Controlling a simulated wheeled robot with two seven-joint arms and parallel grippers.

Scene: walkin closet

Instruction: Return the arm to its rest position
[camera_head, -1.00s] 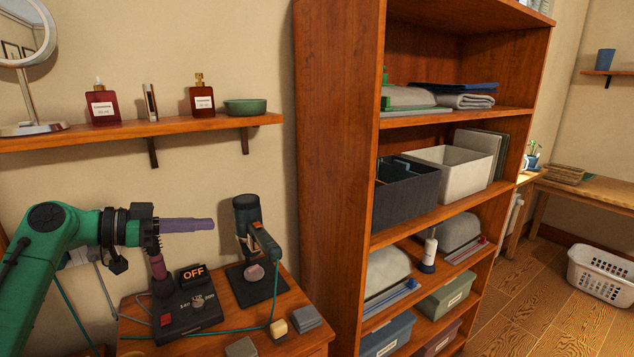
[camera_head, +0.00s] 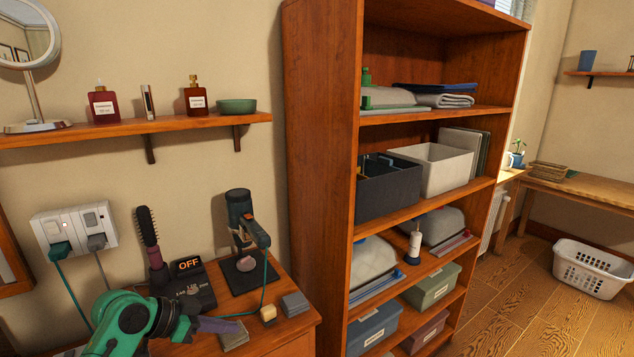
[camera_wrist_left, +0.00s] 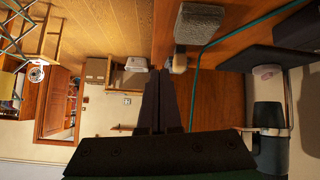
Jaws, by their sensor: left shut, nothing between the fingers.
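My left arm (camera_head: 125,325) is green and comes in low at the left of the head view. My left gripper (camera_head: 235,325) is low over the small wooden table, pointing right, by the front grey block (camera_head: 233,338). Its dark fingers are together and empty; they also show in the left wrist view (camera_wrist_left: 168,75), tips side by side. I cannot tell whether the fingers touch the block. My right gripper is out of view.
The wooden table (camera_head: 285,338) holds a hair dryer (camera_head: 240,215) on a stand, a brush (camera_head: 147,228), an OFF display box (camera_head: 195,290), and small blocks (camera_head: 294,303). A tall shelf unit (camera_head: 322,130) stands to the right. A wall outlet (camera_head: 75,230) is at left.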

